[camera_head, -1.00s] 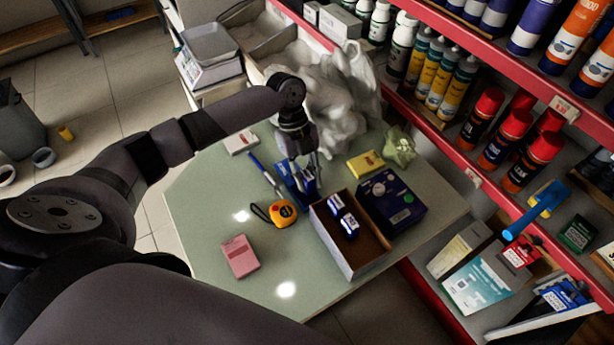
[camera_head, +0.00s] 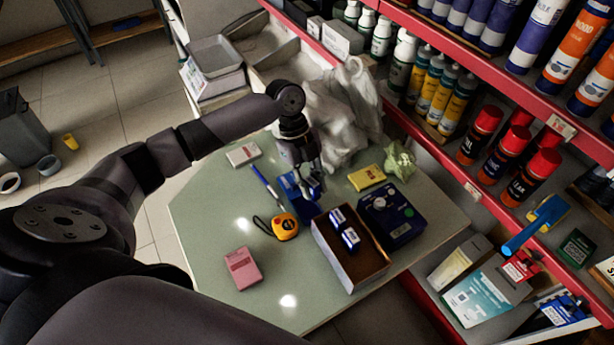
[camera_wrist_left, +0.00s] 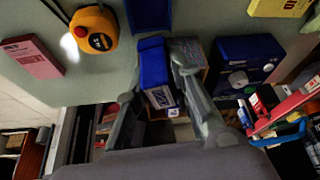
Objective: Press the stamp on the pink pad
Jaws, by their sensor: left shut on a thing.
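My left gripper (camera_head: 308,184) is shut on a blue stamp (camera_wrist_left: 156,78) with a white label; in the left wrist view it is between the two fingers. In the head view the gripper is over the table, beside a blue block-like item (camera_head: 289,187), and the fingers partly hide the held stamp. The pink pad (camera_head: 242,268) lies flat at the table's front left, well apart from the gripper. It also shows at the left of the left wrist view (camera_wrist_left: 32,57). My right gripper is not in view.
An open cardboard box (camera_head: 343,262) holds two blue-and-white items (camera_head: 350,238). A yellow tape measure (camera_head: 285,226) lies between gripper and pink pad. A blue pen (camera_head: 263,183), white pad (camera_head: 243,154), yellow pad (camera_head: 367,177) and dark blue box (camera_head: 392,215) are around.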

